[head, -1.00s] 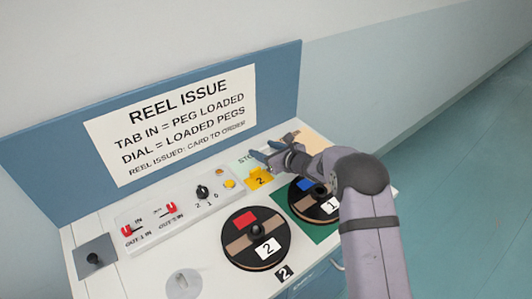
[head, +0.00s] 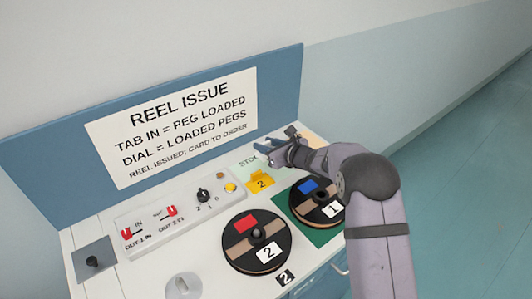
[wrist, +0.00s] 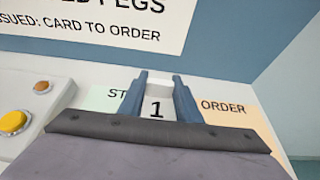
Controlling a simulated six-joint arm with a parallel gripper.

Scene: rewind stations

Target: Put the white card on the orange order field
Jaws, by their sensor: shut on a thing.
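My gripper (head: 268,146) is over the back right of the worktop. In the wrist view its two blue fingers (wrist: 155,88) are shut on the white card (wrist: 157,109), which bears a black 1. The card is between the fingers, over the area between the green stock field (wrist: 100,97) and the orange order field (wrist: 228,110). The order field lies just right of the fingers, with the word ORDER showing. In the head view my arm hides most of that field, and the white card cannot be made out.
A yellow card (head: 260,182) marked 2 lies on the stock field. Two black reels, one marked 2 (head: 244,232) and one marked 1 (head: 306,206), stand in front. A switch panel (head: 150,225) is to the left. A blue backboard (head: 60,165) with a sign rises behind.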

